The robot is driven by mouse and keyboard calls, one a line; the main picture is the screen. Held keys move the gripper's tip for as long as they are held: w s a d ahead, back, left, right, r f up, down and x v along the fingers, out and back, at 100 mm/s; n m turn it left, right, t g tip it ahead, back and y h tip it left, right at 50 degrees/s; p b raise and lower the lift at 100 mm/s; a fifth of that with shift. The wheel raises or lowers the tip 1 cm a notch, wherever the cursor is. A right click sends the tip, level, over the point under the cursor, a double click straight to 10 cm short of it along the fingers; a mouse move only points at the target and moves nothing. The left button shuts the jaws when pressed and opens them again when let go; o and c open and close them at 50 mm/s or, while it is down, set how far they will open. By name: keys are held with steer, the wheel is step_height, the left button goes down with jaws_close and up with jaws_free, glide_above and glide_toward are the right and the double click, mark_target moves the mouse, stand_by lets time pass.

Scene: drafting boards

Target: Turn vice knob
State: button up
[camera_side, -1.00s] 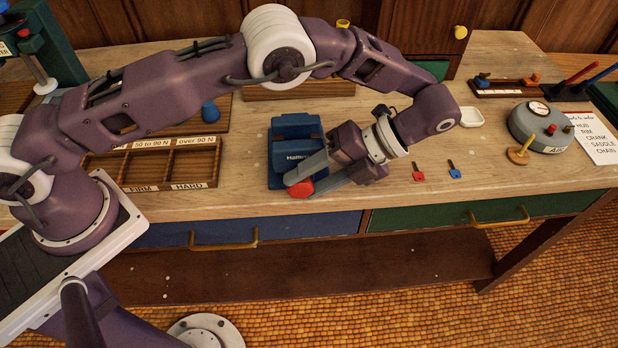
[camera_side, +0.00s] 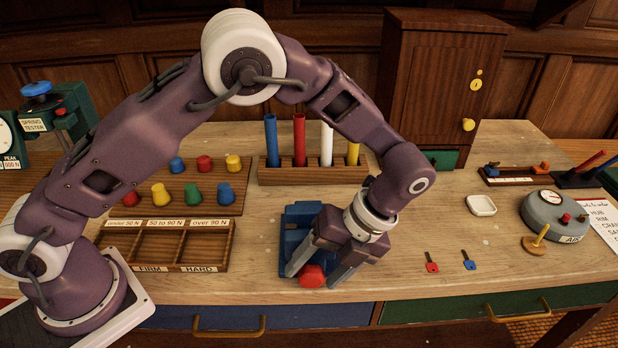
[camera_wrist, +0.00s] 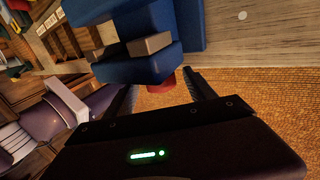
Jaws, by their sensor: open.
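The blue vice (camera_side: 299,216) sits at the table's front edge in the side view. Its red knob (camera_side: 312,277) faces the front. My gripper (camera_side: 311,276) is open, with one finger on each side of the knob. I cannot tell whether either finger touches it. In the wrist view, the vice (camera_wrist: 135,35) with its grey jaws fills the top middle. The knob (camera_wrist: 163,86) shows partly between the fingers of my gripper (camera_wrist: 161,82). My wrist covers part of the vice in the side view.
A sorting tray (camera_side: 168,246) with labelled compartments stands left of the vice. Red and blue keys (camera_side: 431,262) lie to the right. A rack (camera_side: 313,172) with several coloured cylinders stands behind. A grey round device (camera_side: 553,216) is far right. Drawer handles (camera_side: 228,326) stick out below the edge.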

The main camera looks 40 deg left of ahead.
mark_target(308, 269)
steer(key=t+h, duration=0.3)
steer(key=shift+s+a+r, duration=0.2)
steer(key=shift+s+a, duration=0.1)
steer(key=shift+s, duration=0.1)
steer(key=shift+s+a+t+h, duration=0.1)
steer(key=shift+a+t+h, duration=0.15)
steer(key=shift+t+h, duration=0.65)
step_height(308, 269, up, 21)
steer(key=n, duration=0.1)
steer(key=shift+f, duration=0.2)
